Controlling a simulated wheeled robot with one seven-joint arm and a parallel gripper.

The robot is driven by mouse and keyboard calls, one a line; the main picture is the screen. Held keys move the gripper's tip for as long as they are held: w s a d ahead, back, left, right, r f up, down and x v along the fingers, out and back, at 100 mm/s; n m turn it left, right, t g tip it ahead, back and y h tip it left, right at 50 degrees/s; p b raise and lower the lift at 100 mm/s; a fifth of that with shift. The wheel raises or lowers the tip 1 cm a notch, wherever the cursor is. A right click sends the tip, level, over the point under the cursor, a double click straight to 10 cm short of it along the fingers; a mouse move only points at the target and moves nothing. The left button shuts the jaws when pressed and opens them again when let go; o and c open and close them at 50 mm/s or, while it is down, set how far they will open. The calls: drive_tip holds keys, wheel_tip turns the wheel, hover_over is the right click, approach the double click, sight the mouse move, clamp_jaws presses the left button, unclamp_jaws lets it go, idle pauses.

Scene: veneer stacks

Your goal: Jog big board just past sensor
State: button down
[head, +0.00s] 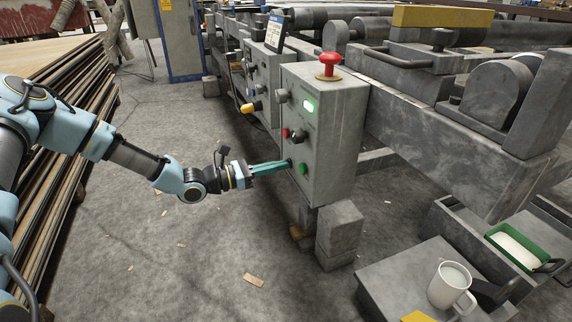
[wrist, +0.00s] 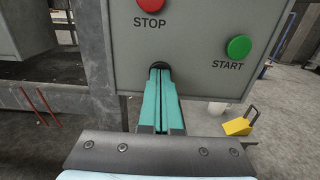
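My gripper (head: 287,164) has its teal fingers together and points at the front of a grey control box (head: 338,120). In the wrist view the fingertips (wrist: 159,70) meet the panel at a dark spot below the red STOP button (wrist: 150,4) and left of the green START button (wrist: 238,47). The fingers cover that spot, so I cannot tell whether a button there is pressed. The panel also has a lit green indicator (head: 309,105) and a black knob (head: 298,136). I cannot pick out the big board or the sensor in either view.
A red mushroom button (head: 329,60) tops the box. The grey machine (head: 440,150) runs behind it. Layered wood sheets (head: 60,65) stand at left. A white mug (head: 450,286) and a green tray (head: 517,247) are at lower right. The concrete floor between is mostly clear.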

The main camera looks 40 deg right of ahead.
idle(0.3)
drive_tip(key=p+v, duration=0.3)
drive_tip(key=v, duration=0.4)
idle(0.5)
